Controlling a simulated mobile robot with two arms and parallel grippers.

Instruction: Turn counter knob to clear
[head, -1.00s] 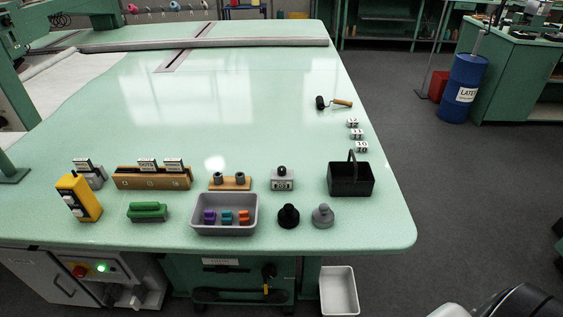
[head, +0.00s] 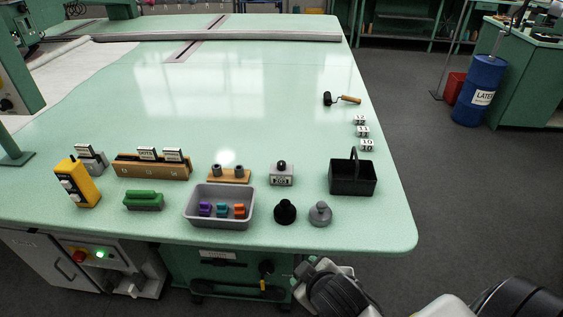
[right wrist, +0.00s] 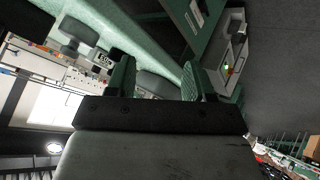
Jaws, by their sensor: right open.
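The counter (head: 281,179) is a small grey box with a digit display on its front. Its dark round knob (head: 281,165) sits on top. It stands upright on the green table, behind the black knobbed piece (head: 285,211). My right gripper (right wrist: 160,82) is open and empty in the right wrist view, its two fingers apart. In the head view the right arm's end is in front of the table's front edge, below and right of the counter, apart from it. The counter's display also seems to show in the right wrist view (right wrist: 104,59). My left gripper is in neither view.
A black basket (head: 353,180) and a grey knobbed weight (head: 320,213) are to the right. The table's middle is clear.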

